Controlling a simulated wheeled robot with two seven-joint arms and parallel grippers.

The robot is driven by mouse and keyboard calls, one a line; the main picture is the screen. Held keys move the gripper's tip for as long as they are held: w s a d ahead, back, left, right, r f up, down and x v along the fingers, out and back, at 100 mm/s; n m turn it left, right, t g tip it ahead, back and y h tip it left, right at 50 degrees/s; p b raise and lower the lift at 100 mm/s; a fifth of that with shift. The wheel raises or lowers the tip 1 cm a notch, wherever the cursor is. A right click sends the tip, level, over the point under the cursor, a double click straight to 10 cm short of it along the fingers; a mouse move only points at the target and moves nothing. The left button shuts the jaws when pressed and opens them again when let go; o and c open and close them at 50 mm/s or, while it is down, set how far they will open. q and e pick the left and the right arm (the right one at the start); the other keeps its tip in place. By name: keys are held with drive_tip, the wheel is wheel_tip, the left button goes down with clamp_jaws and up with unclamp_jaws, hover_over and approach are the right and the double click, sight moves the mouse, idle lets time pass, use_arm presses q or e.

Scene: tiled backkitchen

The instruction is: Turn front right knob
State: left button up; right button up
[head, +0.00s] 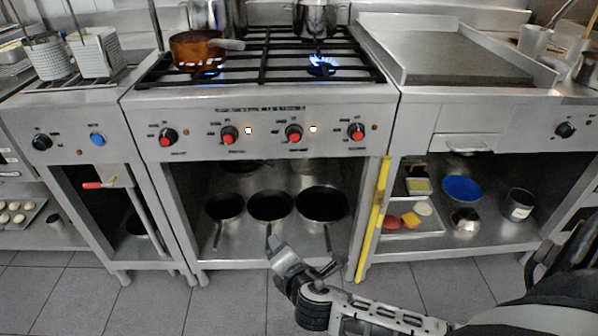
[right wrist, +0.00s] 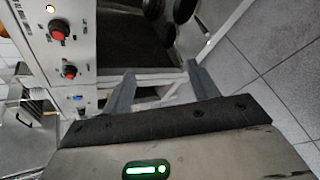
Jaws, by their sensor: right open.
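The stove (head: 215,112) has a row of red-and-black knobs on its front panel: the far left knob (head: 168,137), the second knob (head: 229,135), the third knob (head: 294,133) and the far right knob (head: 356,131). No readable label shows which is the front right one. Lights glow right of the second and third knobs. The front right burner (head: 321,66) has a blue flame and no pot. My right gripper (head: 305,255) is open and empty, low before the stove's shelf, below the knobs. In the right wrist view, two knobs (right wrist: 58,31) (right wrist: 69,73) show left of its fingers. My left gripper is out of view.
A copper pot (head: 197,48) sits over a flame at front left. Several pans (head: 270,206) stand on the shelf below. A yellow upright bar (head: 374,218) is at the stove's right edge. A griddle (head: 455,60) is to the right. The tiled floor in front is clear.

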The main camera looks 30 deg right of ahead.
drive_tip(key=w+d+n+t+h+b, duration=0.3)
drive_tip(key=w+d+n+h+b, duration=0.1)
drive_tip(key=w+d+n+b, duration=0.15)
drive_tip(key=n+t+h+b, duration=0.4)
drive_tip(key=n+b, duration=0.1)
drive_tip(key=b, duration=0.1)
approach(295, 141)
drive_tip(key=shift+m, duration=0.25)
drive_tip(key=b+x, duration=0.1)
drive_tip(key=x, duration=0.7)
drive_tip(key=shift+w+r+b, duration=0.15)
drive_tip(key=shift+b, duration=0.25)
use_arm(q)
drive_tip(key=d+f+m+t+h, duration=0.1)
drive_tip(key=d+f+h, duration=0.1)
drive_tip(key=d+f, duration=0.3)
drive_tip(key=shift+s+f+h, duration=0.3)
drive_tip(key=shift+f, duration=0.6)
use_arm(e)
drive_tip(key=shift+x, duration=0.8)
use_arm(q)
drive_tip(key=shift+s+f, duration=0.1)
use_arm(e)
drive_tip(key=shift+c, duration=0.3)
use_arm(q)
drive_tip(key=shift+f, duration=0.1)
use_arm(e)
drive_tip(key=c, duration=0.9)
